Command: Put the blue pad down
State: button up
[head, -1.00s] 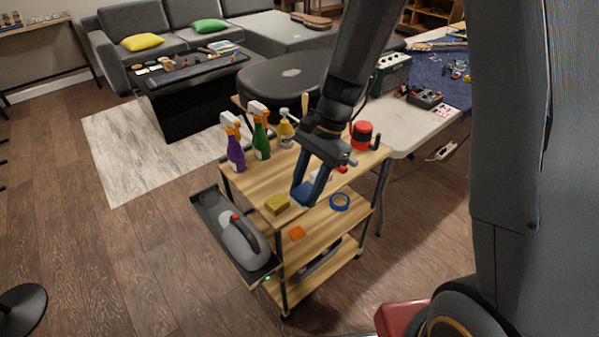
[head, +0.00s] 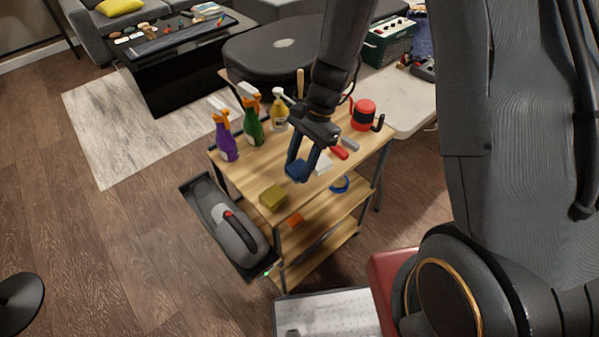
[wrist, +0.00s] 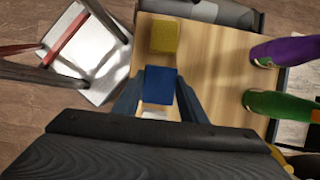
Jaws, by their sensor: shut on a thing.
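The blue pad (wrist: 160,85) is a small block between the two fingers of my gripper (wrist: 160,100) in the wrist view. In the head view my gripper (head: 300,172) is shut on the blue pad (head: 296,170), over the wooden top of the cart (head: 250,178). I cannot tell whether the pad touches the cart top. A yellow sponge (head: 273,197) lies near the cart's front corner; it also shows ahead of the pad in the wrist view (wrist: 165,37).
Purple (head: 227,138), green (head: 252,125) and yellow (head: 279,108) spray bottles stand at the cart's back left. A red container (head: 364,114) stands at the back right. A white item (head: 323,164) and a red-handled tool (head: 339,152) lie close right of my gripper. Blue tape (head: 340,185) is partly hidden.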

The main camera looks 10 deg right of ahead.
aim_at(302, 165)
jog(key=shift+f, duration=1.8)
jog(key=shift+f, duration=0.1)
